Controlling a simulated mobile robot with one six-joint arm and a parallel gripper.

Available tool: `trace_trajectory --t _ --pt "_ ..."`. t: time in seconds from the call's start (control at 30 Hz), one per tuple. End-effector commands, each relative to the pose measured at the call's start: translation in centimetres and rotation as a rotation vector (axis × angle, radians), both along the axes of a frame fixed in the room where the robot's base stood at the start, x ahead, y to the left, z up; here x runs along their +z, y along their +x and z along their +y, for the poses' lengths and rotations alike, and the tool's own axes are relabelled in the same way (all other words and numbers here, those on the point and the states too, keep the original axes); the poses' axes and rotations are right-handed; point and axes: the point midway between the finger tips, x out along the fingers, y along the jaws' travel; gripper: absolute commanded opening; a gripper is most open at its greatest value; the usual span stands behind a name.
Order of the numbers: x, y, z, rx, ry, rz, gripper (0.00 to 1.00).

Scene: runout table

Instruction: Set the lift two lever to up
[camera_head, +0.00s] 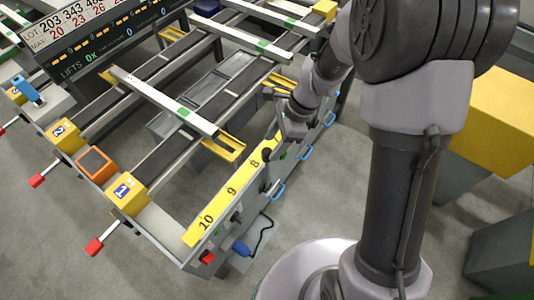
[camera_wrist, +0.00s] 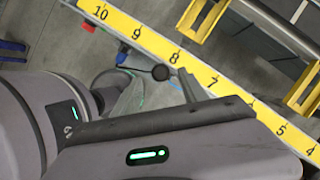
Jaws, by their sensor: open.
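My gripper (camera_head: 284,136) is over the near rail of the table, close to a black-knobbed lever (camera_head: 267,154). In the wrist view a round black lever knob (camera_wrist: 161,72) shows beside the yellow scale near the 8, apart from my gripper's dark edge. My gripper is open, with nothing seen in it. Another small dark lever (camera_head: 237,214) stands lower on the same side panel, near the 10. No lift number is readable on these levers, so I cannot tell which is lift two.
A yellow number scale (camera_head: 207,217) runs along the rail. Blue loop handles (camera_head: 278,192) stick out from the side panel. A blue plug (camera_head: 241,249) with a black cable and a red knob (camera_head: 208,258) are at the corner. Red-ended handles (camera_head: 95,246) project at left. A display (camera_head: 90,60) reads LIFTS 0x.

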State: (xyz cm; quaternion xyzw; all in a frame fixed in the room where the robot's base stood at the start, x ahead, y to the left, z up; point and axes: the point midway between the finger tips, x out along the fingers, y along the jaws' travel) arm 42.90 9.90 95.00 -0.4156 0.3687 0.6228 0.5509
Motion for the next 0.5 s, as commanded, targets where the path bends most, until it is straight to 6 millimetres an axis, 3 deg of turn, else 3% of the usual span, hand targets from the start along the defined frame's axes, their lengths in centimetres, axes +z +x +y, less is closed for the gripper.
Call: trace_trajectory --t 0.03,0.2,0.5 --pt "-1.6 -0.1 0.5 0.002 0.0 0.002 0.51" --pt "-4.2 -0.2 1.6 0.001 0.0 0.001 0.51" --pt "-4.8 -0.2 2.0 0.001 0.0 -0.002 0.51"
